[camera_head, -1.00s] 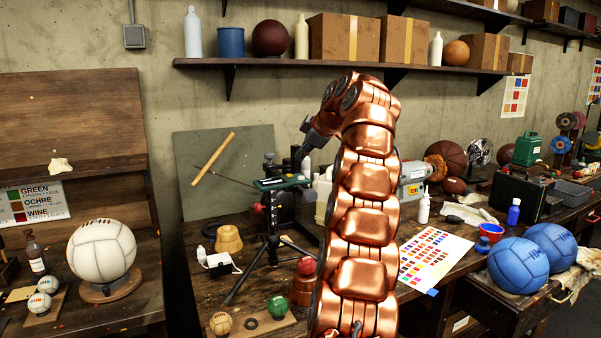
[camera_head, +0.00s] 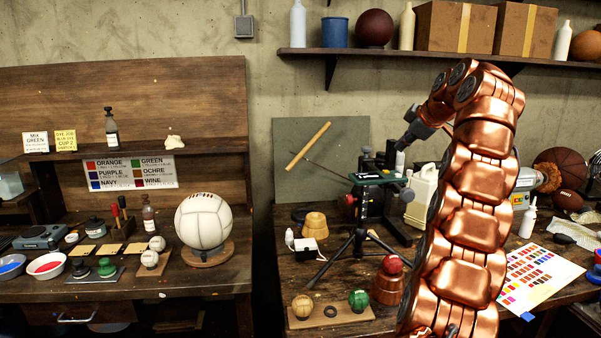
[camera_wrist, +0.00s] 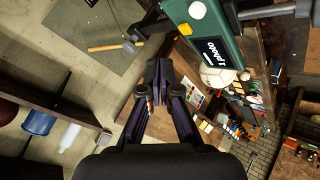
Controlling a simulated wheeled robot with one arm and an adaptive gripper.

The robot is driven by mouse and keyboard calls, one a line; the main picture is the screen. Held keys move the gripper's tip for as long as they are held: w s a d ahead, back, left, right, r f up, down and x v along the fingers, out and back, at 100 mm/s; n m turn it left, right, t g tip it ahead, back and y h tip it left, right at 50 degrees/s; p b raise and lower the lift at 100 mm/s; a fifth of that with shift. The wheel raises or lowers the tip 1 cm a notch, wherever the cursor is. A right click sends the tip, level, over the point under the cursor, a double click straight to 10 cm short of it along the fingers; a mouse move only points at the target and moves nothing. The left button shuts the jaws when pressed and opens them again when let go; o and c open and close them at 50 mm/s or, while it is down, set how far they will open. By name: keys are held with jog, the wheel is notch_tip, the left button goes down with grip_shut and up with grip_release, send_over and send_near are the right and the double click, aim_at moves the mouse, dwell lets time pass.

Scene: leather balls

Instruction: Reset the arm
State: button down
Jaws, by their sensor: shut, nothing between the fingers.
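My copper-coloured segmented arm (camera_head: 470,200) rises on the right of the head view and bends over to the left at its top. My gripper (camera_head: 402,146) hangs at its end, tilted down and left, just above and right of a green-topped device (camera_head: 380,178) on a black tripod. In the wrist view the fingers of my gripper (camera_wrist: 160,76) meet at the tips with nothing between them. The green device (camera_wrist: 203,40) looms close at the upper right there; I cannot tell the exact gap.
A shelf (camera_head: 400,55) with boxes and bottles runs along the wall above my gripper. The workbench (camera_head: 262,300) holds wooden pieces and small balls. A white ball (camera_head: 204,221) on a stand is on the left bench. A white jug (camera_head: 421,195) stands near my arm.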

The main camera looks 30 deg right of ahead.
jog(key=shift+a, duration=0.1)
jog(key=g+y, duration=0.1)
send_over(371, 181)
jog(key=shift+f+m, duration=0.4)
jog(key=shift+f, duration=0.55)
jog(key=s+a+f+m+g+y, duration=0.1)
jog(key=s+a+f, duration=0.15)
jog(key=a, duration=0.65)
jog(key=s+a+f+m+g+y, duration=0.15)
jog(key=a+f, duration=0.25)
jog(key=a, duration=0.4)
jog(key=s+a+f+m+g, duration=0.1)
jog(key=s+a+f+g, duration=0.1)
jog(key=s+a+f, duration=0.3)
jog(key=s+a+f+g, duration=0.2)
jog(key=s+a+f, duration=0.1)
jog(key=s+a, duration=0.4)
jog(key=s+a+f+m+g, duration=0.1)
jog(key=s+f, duration=0.3)
jog(key=s, duration=0.4)
jog(key=s+a+f+m+g+h, duration=0.1)
jog(key=s+a+f, duration=0.2)
jog(key=s+f, duration=0.2)
jog(key=s+a+f+m+g+h, duration=0.1)
jog(key=s+f, duration=0.4)
jog(key=s, duration=0.5)
jog(key=shift+s+a+f, duration=0.25)
jog(key=shift+s+a, duration=0.15)
jog(key=shift+a, duration=0.25)
jog(key=shift+g, duration=0.25)
